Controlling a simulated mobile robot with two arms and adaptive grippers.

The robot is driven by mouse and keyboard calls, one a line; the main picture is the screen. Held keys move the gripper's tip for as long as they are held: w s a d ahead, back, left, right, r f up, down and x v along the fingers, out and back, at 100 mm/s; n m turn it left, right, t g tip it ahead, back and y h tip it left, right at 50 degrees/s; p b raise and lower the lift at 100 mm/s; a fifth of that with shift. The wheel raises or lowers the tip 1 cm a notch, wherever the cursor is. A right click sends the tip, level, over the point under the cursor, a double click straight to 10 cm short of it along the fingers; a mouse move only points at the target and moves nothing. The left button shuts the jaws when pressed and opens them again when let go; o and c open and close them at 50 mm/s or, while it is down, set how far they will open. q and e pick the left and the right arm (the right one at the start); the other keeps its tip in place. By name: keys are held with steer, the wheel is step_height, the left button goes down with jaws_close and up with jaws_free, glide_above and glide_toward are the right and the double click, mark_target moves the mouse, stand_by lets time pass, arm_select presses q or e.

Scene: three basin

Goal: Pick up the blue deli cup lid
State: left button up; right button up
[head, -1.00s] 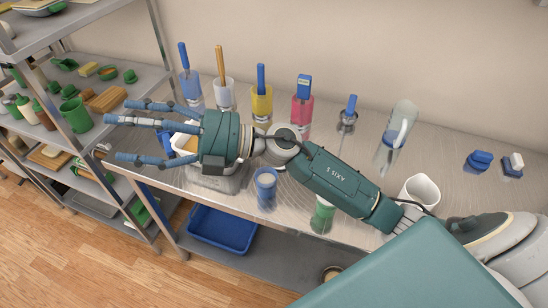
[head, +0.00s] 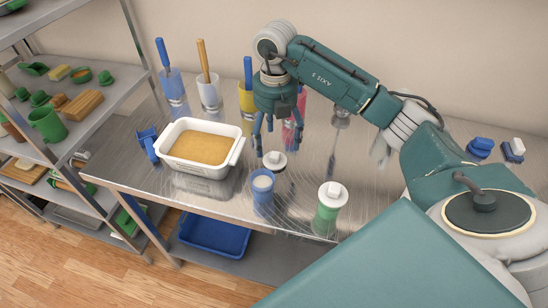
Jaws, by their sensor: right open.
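The blue deli cup (head: 262,197) stands open near the front edge of the steel table, with pale contents. A round white lid with a knob (head: 275,160) shows just behind it, apparently the blue deli cup lid. The surface around it looks dark. My right gripper (head: 271,147) points down just above this lid, with its blue fingers spread open and empty. I cannot tell whether a fingertip touches the lid. My left gripper is not in view.
A green deli cup (head: 328,215) with a white lid stands to the right. A white tub with tan contents (head: 190,167) stands left, beside a blue tool (head: 147,143). Tall coloured containers, including a yellow one (head: 247,100), line the back.

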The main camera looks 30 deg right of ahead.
mark_target(274, 156)
steer(key=shift+f, duration=0.9)
steer(key=f+p, duration=0.2)
steer(key=f, duration=0.3)
steer(key=shift+a+p, duration=0.2)
steer(key=shift+p, duration=0.2)
steer(key=shift+f, duration=0.2)
steer(key=c, duration=0.9)
